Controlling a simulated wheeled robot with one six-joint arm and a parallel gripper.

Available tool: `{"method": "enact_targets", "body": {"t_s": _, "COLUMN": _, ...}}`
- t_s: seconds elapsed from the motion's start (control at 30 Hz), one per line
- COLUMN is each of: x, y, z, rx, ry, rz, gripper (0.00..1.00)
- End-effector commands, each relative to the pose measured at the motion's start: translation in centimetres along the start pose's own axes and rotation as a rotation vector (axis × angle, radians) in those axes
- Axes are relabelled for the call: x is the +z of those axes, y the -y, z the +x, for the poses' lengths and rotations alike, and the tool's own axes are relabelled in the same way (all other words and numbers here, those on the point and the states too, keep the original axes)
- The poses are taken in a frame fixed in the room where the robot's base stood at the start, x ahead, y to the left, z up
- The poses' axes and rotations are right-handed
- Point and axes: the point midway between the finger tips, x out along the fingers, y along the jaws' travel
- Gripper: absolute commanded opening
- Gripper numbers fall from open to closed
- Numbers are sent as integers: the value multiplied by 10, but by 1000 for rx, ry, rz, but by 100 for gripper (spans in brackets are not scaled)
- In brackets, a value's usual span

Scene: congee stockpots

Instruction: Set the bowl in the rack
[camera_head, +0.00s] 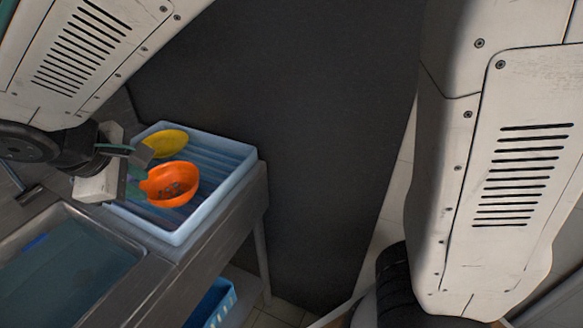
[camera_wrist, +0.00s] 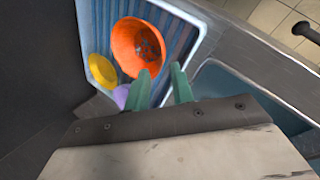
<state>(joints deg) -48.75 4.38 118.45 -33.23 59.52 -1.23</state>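An orange bowl (camera_head: 165,184) with dark spots or holes inside sits within the light blue ribbed rack (camera_head: 225,162). The bowl looks tilted. The wrist view shows the bowl (camera_wrist: 128,47) just beyond my fingertips, with the rack's ribs (camera_wrist: 178,35) beside it. My gripper (camera_head: 143,166) is over the rack's left side, close to the bowl.
A yellow dish (camera_head: 167,144) lies in the rack behind the bowl. A purple item (camera_wrist: 121,96) shows partly beside my left finger. A sink (camera_head: 65,262) lies in front of the rack. A blue basket (camera_head: 213,303) is below the counter. A dark wall stands behind.

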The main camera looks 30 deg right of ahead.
Motion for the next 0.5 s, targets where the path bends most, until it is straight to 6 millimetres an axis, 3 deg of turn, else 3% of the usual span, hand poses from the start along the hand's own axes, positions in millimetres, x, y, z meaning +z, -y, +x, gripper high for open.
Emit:
{"method": "enact_targets", "body": {"t_s": 0.07, "x": 16, "y": -8, "z": 0, "rx": -13, "ry": 8, "rz": 40, "gripper": 24}}
{"method": "enact_targets", "body": {"t_s": 0.17, "x": 59, "y": -25, "z": -1, "rx": -56, "ry": 29, "rz": 154, "gripper": 24}}
{"method": "enact_targets", "body": {"t_s": 0.3, "x": 153, "y": -38, "z": -4, "rx": -150, "ry": 68, "rz": 406, "gripper": 24}}
{"method": "enact_targets", "body": {"t_s": 0.5, "x": 269, "y": -11, "z": -12, "rx": -288, "ry": 97, "rz": 781, "gripper": 24}}
